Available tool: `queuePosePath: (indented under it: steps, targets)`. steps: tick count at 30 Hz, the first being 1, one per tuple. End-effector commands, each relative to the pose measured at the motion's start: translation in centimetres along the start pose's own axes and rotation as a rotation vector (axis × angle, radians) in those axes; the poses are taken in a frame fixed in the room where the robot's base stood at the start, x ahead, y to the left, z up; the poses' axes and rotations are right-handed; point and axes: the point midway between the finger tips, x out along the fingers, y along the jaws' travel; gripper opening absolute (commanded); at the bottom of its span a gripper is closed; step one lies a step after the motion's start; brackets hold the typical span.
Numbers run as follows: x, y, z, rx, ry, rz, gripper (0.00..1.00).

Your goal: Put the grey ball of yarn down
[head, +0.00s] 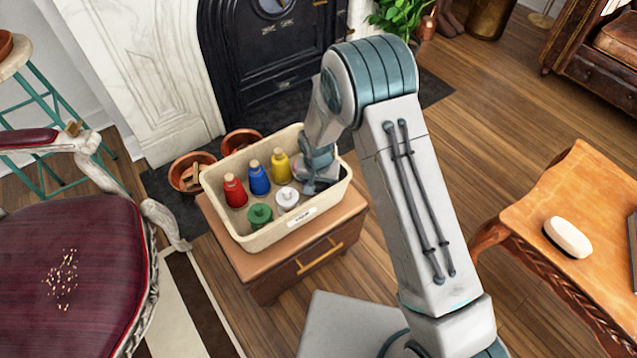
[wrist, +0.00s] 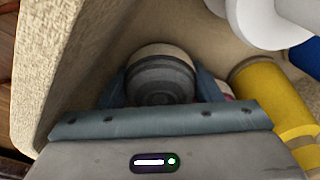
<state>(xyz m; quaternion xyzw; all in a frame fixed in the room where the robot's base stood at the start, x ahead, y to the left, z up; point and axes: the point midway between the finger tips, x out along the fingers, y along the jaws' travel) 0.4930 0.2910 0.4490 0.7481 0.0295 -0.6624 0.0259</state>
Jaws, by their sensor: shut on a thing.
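My gripper (head: 318,183) reaches down into the right end of a cream bin (head: 248,238). In the wrist view my gripper (wrist: 160,88) is shut on a round, dark grey, ringed thing with a pale rim (wrist: 161,73), seen between its fingers. I take this for the grey ball of yarn, but its yarn texture is not clear. It is low inside the bin, near a wall; I cannot tell whether it touches the floor. In the head view my gripper and arm hide it.
The bin holds red (head: 234,190), blue (head: 258,177) and yellow (head: 281,165) bottles, plus green (head: 259,216) and white (head: 287,198) items, close to my gripper. It stands on a wooden drawer cabinet (head: 272,270). A side table with a white oval (head: 567,237) is right.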

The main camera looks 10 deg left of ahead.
Motion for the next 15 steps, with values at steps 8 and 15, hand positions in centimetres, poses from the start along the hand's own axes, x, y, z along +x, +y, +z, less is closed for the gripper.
queuePosePath:
  steps: [8,15]
  targets:
    - [0.1,0.0,0.0,0.0,0.0,0.0,0.67]
    - [-1.2,0.0,-0.1,0.0,0.001,-0.001,0.67]
